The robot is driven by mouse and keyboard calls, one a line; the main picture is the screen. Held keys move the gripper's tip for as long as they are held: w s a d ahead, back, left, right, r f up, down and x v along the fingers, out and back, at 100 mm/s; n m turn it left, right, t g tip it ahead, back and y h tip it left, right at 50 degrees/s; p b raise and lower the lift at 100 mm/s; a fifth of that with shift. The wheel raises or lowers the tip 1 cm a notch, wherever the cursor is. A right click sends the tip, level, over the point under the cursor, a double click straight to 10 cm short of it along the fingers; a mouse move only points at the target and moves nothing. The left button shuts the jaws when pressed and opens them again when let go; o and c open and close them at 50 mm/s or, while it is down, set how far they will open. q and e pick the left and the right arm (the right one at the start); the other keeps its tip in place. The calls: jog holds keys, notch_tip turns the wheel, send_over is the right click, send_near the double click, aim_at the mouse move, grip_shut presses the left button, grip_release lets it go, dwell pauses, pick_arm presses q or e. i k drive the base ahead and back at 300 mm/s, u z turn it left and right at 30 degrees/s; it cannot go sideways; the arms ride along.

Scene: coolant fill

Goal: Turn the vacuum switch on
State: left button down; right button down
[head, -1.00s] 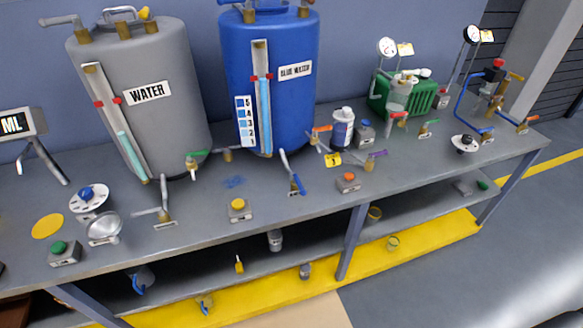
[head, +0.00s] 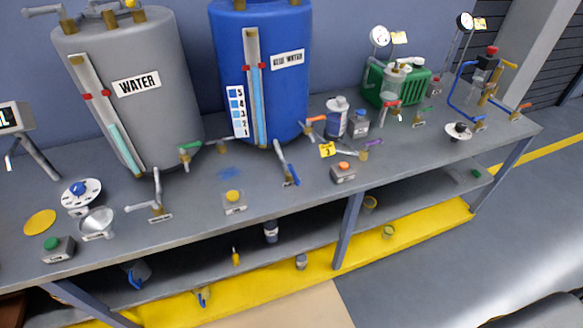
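A green pump-like unit (head: 415,88) stands at the back right of the workbench (head: 300,195), with a round pressure gauge (head: 380,36) above it. A small box with a red button (head: 433,87) sits just right of the green unit. A grey box with a blue top (head: 360,124) stands in front of it to the left. Their labels are too small to read, so I cannot tell which is the vacuum switch or whether it is on. Neither of my grippers shows in the head view.
A grey WATER tank (head: 170,60) and a blue tank (head: 285,100) stand at the left and middle. Several valves and button boxes line the bench front, including an orange-button box (head: 343,172). Open floor lies right of the bench.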

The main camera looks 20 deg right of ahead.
aim_at(460, 126)
jog(key=z, duration=1.5)
jog(key=k, duration=0.4)
jog(key=z, duration=1.4)
jog(key=i, duration=0.85)
jog(key=z, duration=0.45)
jog(key=i, duration=0.9)
jog(key=u, duration=0.95)
jog(key=i, duration=0.75)
jog(key=u, duration=0.75)
